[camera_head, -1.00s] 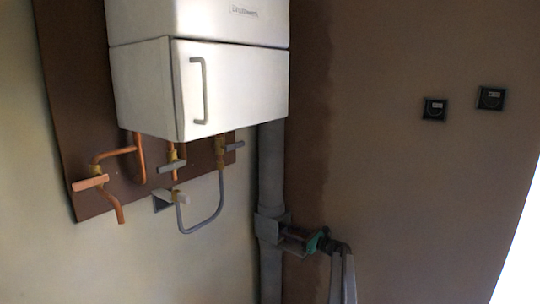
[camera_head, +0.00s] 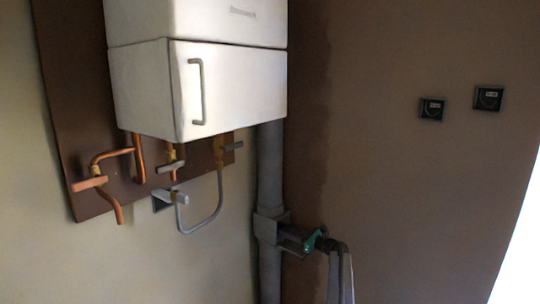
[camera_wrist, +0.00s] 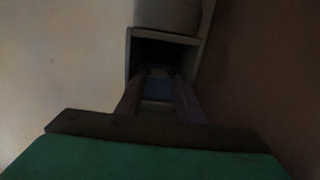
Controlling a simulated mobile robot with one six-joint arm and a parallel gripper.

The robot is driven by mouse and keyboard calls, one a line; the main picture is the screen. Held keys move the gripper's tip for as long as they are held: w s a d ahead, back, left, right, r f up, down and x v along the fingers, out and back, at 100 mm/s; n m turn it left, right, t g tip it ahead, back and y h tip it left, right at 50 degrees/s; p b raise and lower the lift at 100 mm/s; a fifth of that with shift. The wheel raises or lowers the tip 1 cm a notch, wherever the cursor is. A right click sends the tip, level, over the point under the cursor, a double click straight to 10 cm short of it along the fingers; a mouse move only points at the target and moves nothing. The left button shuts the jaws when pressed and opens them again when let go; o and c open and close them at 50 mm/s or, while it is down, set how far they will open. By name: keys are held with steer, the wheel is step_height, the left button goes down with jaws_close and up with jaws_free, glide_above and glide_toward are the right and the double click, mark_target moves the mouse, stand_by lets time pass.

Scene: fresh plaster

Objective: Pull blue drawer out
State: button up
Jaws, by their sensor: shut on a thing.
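A dim blue piece, which I take as the blue drawer (camera_wrist: 158,90), shows in the wrist view between my fingers, in front of a dark opening in a grey housing (camera_wrist: 199,50). My gripper (camera_wrist: 158,96) has a finger on either side of it and is shut on it. In the head view my gripper (camera_head: 289,235), dark with a green part, is beside the grey pipe and its grey bracket at lower right of centre. The drawer cannot be made out there. How far it is out is too dark to tell.
A white boiler cabinet (camera_head: 236,90) with a handle hangs above. Copper pipes with valves (camera_head: 118,155) and a grey looped hose (camera_head: 205,222) are at the left. The vertical grey pipe (camera_head: 270,165) is close to my gripper. The brown wall with two dark thermostats (camera_head: 432,108) is clear at the right.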

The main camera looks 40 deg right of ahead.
steer(key=shift+w+r, duration=0.1)
steer(key=shift+w, duration=0.05)
steer(key=shift+s, duration=0.35)
steer(key=shift+f+p+v, duration=0.15)
steer(key=shift+p+v, duration=0.05)
steer(key=shift+v, duration=2.05)
steer(key=shift+f+p+v, duration=0.2)
steer(key=shift+v, duration=2.05)
steer(key=o, duration=0.8)
steer(key=shift+w, duration=0.1)
steer(key=shift+c, duration=0.2)
steer(key=shift+s+r, duration=0.1)
steer(key=shift+s, duration=0.1)
steer(key=shift+s+d, duration=0.15)
steer(key=shift+s, duration=0.05)
steer(key=shift+p+v, duration=0.3)
steer(key=shift+v, duration=2.35)
